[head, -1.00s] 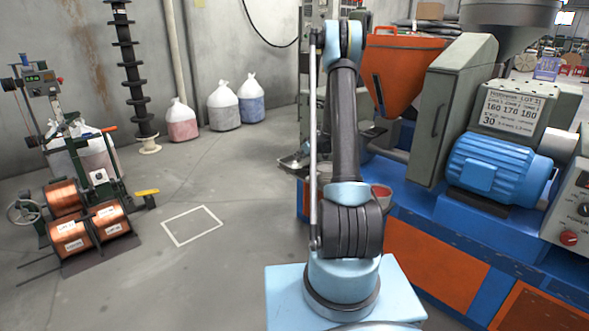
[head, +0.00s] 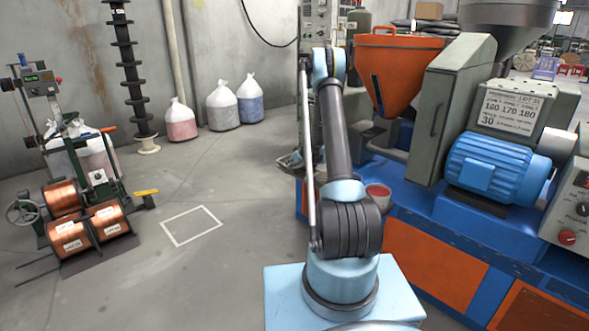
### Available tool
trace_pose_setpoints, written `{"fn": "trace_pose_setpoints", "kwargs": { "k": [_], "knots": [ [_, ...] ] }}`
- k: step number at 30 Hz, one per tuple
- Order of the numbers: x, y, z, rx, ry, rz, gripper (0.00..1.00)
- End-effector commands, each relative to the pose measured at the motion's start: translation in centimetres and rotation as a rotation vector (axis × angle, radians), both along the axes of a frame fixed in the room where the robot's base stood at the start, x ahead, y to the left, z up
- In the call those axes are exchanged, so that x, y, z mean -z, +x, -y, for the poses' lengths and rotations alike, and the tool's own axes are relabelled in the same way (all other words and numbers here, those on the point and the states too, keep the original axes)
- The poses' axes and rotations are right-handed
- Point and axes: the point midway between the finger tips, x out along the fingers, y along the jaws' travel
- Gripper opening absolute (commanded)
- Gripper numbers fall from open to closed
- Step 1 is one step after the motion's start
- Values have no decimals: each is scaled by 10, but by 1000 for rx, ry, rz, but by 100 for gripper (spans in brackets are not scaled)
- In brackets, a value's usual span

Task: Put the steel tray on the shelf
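I make out no clear shelf in this view. My arm stands upright in the middle and bends over at the top, away from the camera. My gripper is not visible, so I cannot see what it holds or touches.
The machine with its orange hopper (head: 395,72) and blue motor (head: 492,170) fills the right side. Copper spools (head: 68,236) sit on a stand at the left. Sacks (head: 223,107) stand by the wall. The floor around the white marked square (head: 191,226) is clear.

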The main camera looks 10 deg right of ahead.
Motion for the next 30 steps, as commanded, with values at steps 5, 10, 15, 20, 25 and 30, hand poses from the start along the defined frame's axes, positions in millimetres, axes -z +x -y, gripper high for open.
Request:
{"fn": "trace_pose_setpoints", "kwargs": {
  "k": [5, 10, 15, 20, 25, 30],
  "knots": [
    [8, 7, -4, 0, 0, 0, 26],
    [23, 20, -11, -1, 1, 0, 26],
    [34, 30, -17, -1, 1, 0, 26],
    [36, 32, -18, -1, 1, 0, 26],
    [36, 31, -18, -1, 1, 0, 10],
    [36, 31, -18, -1, 1, 0, 0]
  ]
}}
